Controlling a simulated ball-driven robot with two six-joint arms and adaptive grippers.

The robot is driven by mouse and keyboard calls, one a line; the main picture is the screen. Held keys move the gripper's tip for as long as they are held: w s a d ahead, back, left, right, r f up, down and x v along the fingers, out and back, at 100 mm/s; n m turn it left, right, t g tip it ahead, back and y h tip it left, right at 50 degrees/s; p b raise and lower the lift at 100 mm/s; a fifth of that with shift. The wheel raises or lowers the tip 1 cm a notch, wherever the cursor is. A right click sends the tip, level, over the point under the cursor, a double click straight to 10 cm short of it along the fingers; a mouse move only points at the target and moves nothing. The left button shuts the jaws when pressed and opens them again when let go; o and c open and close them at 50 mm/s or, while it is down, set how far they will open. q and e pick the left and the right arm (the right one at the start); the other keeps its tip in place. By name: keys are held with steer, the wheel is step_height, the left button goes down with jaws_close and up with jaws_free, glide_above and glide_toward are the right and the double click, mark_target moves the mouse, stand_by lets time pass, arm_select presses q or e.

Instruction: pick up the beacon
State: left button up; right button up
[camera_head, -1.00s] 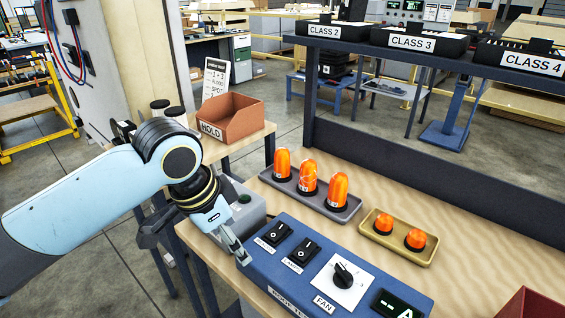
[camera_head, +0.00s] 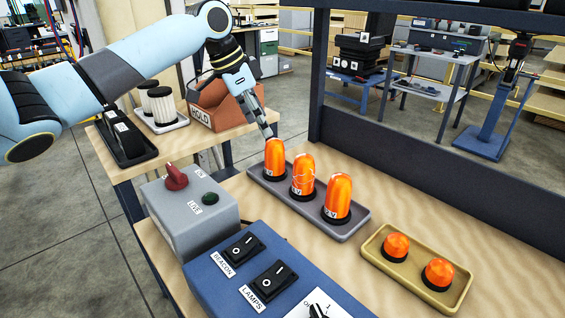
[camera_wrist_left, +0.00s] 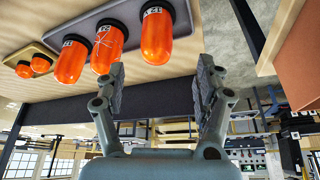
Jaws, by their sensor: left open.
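Three tall orange beacons with black bases stand in a row in a grey tray (camera_head: 352,230). They are the left one (camera_head: 275,158), the middle one (camera_head: 303,175) with pale crack-like lines, and the right one (camera_head: 338,197). Two short orange beacons (camera_head: 396,246) (camera_head: 438,272) sit in a tan tray (camera_head: 375,258). My left gripper (camera_head: 268,130) is open and empty, just above and behind the left tall beacon. In the left wrist view, the nearest tall beacon (camera_wrist_left: 156,38) lies just beyond the fingertips of the gripper (camera_wrist_left: 160,78). My right gripper is not in view.
A grey box (camera_head: 185,215) with a red knob and a blue switch panel (camera_head: 215,280) stand in front. A HOLD bin (camera_head: 215,105) is on a side table at left. A dark upright post (camera_head: 318,80) stands behind the tray. Bare wood lies right of the trays.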

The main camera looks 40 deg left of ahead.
mark_target(270, 141)
arm_select(q)
steer(key=x, duration=0.3)
steer(key=shift+s+d, duration=0.1)
steer(key=shift+d, duration=0.1)
steer(key=x, duration=0.5)
steer(key=shift+w+d+f, duration=0.1)
steer(key=shift+w+f, duration=0.1)
steer(key=shift+f, duration=0.05)
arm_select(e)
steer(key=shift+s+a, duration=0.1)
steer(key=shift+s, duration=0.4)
arm_select(q)
steer(key=c, duration=1.4)
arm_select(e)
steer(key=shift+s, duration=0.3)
